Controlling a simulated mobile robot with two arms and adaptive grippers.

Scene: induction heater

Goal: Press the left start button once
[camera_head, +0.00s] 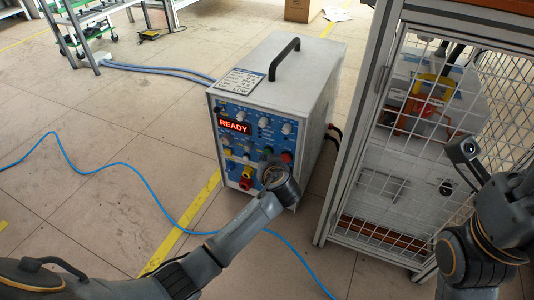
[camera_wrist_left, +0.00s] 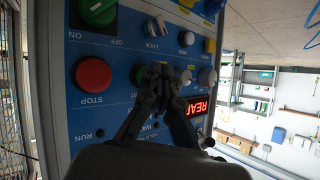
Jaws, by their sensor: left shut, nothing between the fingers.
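The induction heater (camera_head: 300,85) is a grey box with a blue front panel (camera_head: 229,140) and a lit READY display (camera_head: 235,126); the display also shows in the left wrist view (camera_wrist_left: 198,106). In that view, my left gripper (camera_wrist_left: 162,70) is shut and empty, its fingertips in front of the panel. A red STOP button (camera_wrist_left: 93,76) is further left. In the head view, my left wrist covers the panel's lower right part.
A green ON/OFF knob (camera_wrist_left: 97,10), a LOCK key switch (camera_wrist_left: 157,25) and several small knobs are nearby on the panel. A mesh-sided metal frame (camera_head: 385,150) stands right of the heater. A blue cable (camera_head: 130,173) lies on the floor, which is mostly clear at left.

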